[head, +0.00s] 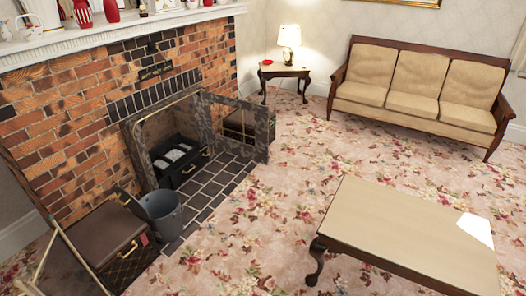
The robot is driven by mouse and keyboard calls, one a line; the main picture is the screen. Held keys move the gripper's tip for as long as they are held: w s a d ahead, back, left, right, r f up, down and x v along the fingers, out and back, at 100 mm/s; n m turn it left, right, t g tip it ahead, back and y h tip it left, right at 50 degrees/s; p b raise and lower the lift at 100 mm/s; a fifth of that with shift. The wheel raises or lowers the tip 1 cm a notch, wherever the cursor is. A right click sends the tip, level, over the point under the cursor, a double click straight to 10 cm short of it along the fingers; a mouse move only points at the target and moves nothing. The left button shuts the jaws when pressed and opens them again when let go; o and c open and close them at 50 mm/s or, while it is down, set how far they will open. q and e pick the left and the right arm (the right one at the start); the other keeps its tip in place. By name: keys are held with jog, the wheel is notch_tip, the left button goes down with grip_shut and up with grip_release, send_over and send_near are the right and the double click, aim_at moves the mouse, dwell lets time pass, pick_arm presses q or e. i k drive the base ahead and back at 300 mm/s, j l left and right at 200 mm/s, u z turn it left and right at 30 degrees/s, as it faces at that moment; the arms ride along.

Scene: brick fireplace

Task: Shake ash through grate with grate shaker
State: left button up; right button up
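The brick fireplace (95,110) stands at the left in the head view. Its firebox door (235,125) is swung open to the right. Inside the opening sits a dark grate box (180,160) with pale grey pieces (175,155) on top, which may be ash or coals. A small brass-coloured handle shows on the front of the box. I cannot make out a grate shaker for sure. Neither of my grippers is in view.
A grey bucket (162,213) stands on the tiled hearth (212,184), beside a brown-lidded box (98,238). A coffee table (400,225) stands at the lower right. A sofa (420,85) and lamp table (285,73) are at the back. The flowered carpet between is clear.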

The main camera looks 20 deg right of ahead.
aim_at(205, 153)
jog(key=z, duration=0.3)
jog(key=u, duration=0.3)
jog(key=i+l+u, duration=0.8)
jog(key=i+j, duration=0.05)
jog(key=i, duration=0.05)
